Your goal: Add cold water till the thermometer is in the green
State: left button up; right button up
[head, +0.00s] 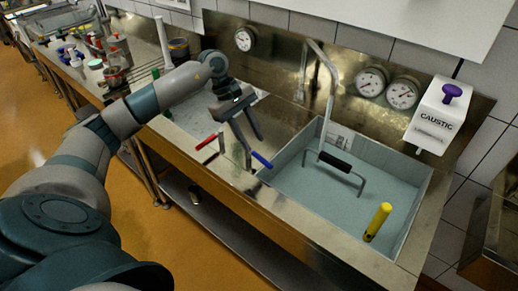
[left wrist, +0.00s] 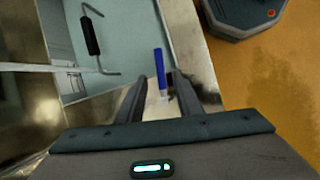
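My left gripper (head: 244,134) is open above the worktop at the left of the basin (head: 300,137). A lever with a blue handle (head: 262,160) stands just below its fingers. In the left wrist view the blue handle (left wrist: 160,68) lies ahead, in line with the gap between the fingers (left wrist: 160,92); contact cannot be told. A lever with a red handle (head: 206,142) is to the left. The basin holds pale blue-grey water (head: 335,200). Round dials (head: 372,82) (head: 403,94) (head: 245,39) are on the back panel; their zones are too small to read. My right gripper is not in view.
A spout (head: 329,90) rises behind the basin. A bent bar with a black grip (head: 335,161) is over the water. A yellow post (head: 378,222) stands at the basin's front right. A caustic dispenser (head: 435,115) hangs at right. Bottles and jars crowd the far left.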

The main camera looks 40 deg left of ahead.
aim_at(262, 159)
pick_arm(q)
jog(key=p+x, duration=0.1)
jog(key=x, duration=0.4)
jog(key=shift+d+p, duration=0.1)
jog(key=shift+p, duration=0.3)
jog(key=shift+w+d+f, duration=0.1)
jog(key=shift+d+f, duration=0.1)
jog(key=shift+f, duration=0.5)
grip_shut()
